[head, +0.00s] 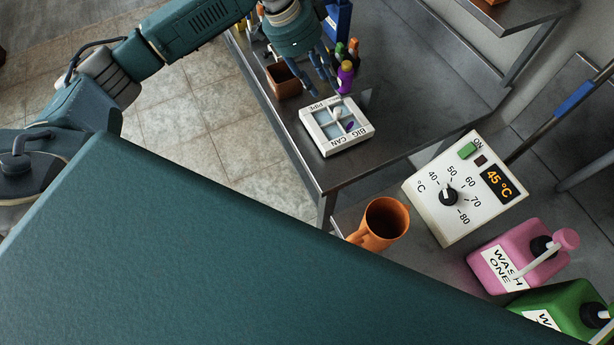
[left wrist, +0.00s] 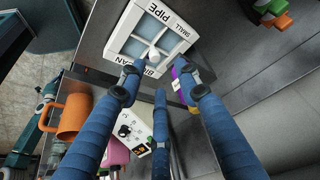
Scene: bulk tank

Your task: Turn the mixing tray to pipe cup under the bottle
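The mixing tray (head: 349,141) is a white square frame with bluish compartments, labelled PIPE and BIG CAN, lying on the steel bench. A pale knob (head: 336,113) stands near its middle. The left wrist view shows the tray (left wrist: 113,47) at the top, with a SMALL label too. A purple bottle (head: 345,78) is just behind the tray, beside my gripper; in the left wrist view a finger partly hides it. My left gripper (head: 321,78) is above the bench behind the tray, fingers spread and empty. Its fingers (left wrist: 158,80) appear apart around the knob's line of sight. My right gripper is not in view.
A brown open box (head: 283,79) stands left of the gripper, and a blue object (head: 338,18) and small coloured bottles behind. An orange mug (head: 385,220), a temperature control box (head: 466,188) and a pink WASH ONE jug (head: 505,257) are nearer. Bench right of the tray is clear.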

